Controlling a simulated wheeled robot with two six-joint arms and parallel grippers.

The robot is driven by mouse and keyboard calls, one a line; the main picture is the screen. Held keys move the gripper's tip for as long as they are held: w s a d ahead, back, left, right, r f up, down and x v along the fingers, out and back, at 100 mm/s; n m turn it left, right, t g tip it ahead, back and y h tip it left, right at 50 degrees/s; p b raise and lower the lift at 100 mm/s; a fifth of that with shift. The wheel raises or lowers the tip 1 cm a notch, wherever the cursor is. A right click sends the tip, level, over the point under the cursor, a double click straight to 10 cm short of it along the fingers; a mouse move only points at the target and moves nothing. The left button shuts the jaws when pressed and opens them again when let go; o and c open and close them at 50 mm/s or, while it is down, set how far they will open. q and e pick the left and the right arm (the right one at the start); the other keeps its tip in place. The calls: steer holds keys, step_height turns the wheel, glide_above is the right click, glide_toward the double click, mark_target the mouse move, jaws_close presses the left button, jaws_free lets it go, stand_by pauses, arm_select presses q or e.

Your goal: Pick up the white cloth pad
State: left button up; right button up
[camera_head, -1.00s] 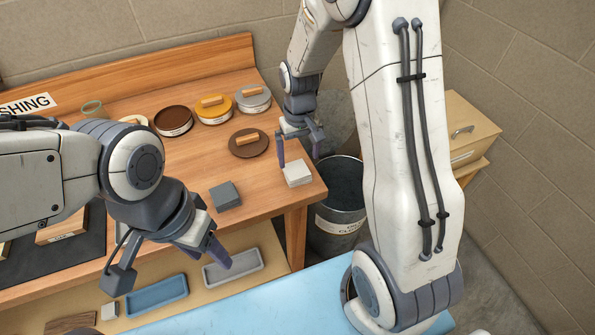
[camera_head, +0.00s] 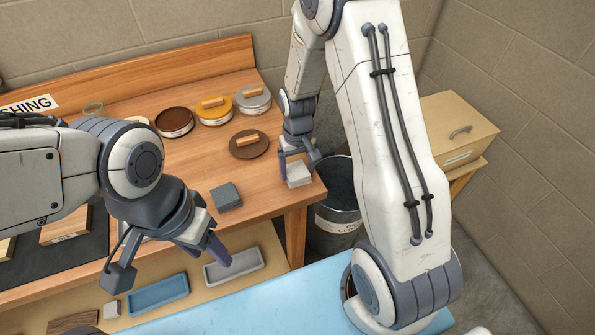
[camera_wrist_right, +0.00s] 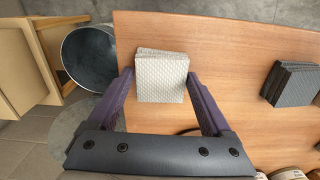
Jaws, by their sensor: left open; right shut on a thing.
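The white cloth pad (camera_head: 298,181), a small square stack with a textured top, lies at the right front corner of the wooden bench. In the right wrist view the pad (camera_wrist_right: 161,82) sits between the two purple fingers. My right gripper (camera_head: 299,172) is shut on the pad, with one finger at each side. It also shows in the right wrist view (camera_wrist_right: 160,76). No gap between pad and bench can be made out. My left gripper (camera_head: 168,262) is open and empty, in front of the bench at the left.
A dark grey pad (camera_head: 226,196) lies left of the white one, and also shows in the wrist view (camera_wrist_right: 292,84). A brown lid (camera_head: 248,144) and several round tins stand behind. A grey bin (camera_head: 338,200) stands beside the bench corner. Trays (camera_head: 157,294) lie on the lower shelf.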

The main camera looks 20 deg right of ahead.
mark_target(297, 171)
steer(key=shift+w+r, duration=0.1)
steer(key=shift+r, duration=0.45)
step_height(297, 171, up, 2)
steer(key=shift+r+b, duration=0.25)
steer(key=shift+b, duration=0.3)
steer(key=s+d+r+b, duration=0.2)
steer(key=s+d+r, duration=0.4)
steer(key=s, duration=0.4)
steer(key=shift+r, duration=0.7)
steer(key=shift+d, duration=0.1)
